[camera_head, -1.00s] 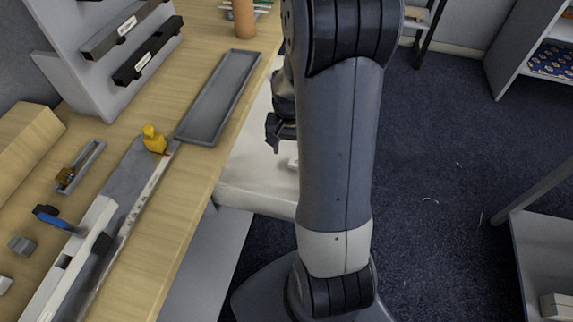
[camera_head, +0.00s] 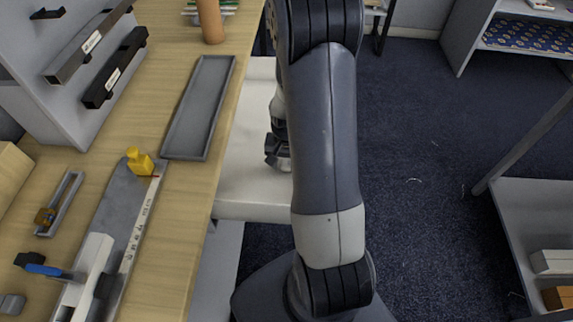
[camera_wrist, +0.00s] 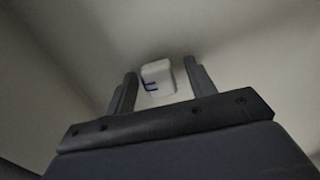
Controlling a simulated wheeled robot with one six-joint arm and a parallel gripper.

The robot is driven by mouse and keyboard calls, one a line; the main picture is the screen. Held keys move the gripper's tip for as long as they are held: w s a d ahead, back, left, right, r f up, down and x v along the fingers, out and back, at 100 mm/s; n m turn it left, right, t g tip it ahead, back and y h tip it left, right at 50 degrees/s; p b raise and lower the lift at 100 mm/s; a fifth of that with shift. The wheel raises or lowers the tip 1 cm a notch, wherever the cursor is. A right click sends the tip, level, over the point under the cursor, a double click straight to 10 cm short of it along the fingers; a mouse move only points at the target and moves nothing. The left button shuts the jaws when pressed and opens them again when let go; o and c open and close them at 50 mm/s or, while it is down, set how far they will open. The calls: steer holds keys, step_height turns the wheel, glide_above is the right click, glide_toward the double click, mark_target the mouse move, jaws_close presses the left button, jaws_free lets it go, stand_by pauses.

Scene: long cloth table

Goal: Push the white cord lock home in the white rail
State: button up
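A small white piece with a blue mark (camera_wrist: 158,72), apparently the white cord lock, shows in the wrist view between and beyond the fingertips of my gripper (camera_wrist: 160,80). Gaps show on both sides of it, so the fingers are open and not closed on it. In the head view my gripper (camera_head: 277,152) is low over a pale surface (camera_head: 250,188) beside the table; my arm hides the white piece there. A long white bar (camera_head: 92,268), likely the white rail, lies on a grey board (camera_head: 118,205) at the table's lower left.
A blue-handled tool (camera_head: 42,269) reaches the white bar's left side. A yellow piece (camera_head: 140,162) stands at the board's far end. A grey tray (camera_head: 200,105) lies along the table edge, with an orange-brown cylinder (camera_head: 210,20) behind it. Dark floor is open at right.

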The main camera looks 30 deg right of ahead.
steer(key=c, duration=1)
steer(key=shift+c, duration=0.2)
steer(key=shift+r, duration=0.1)
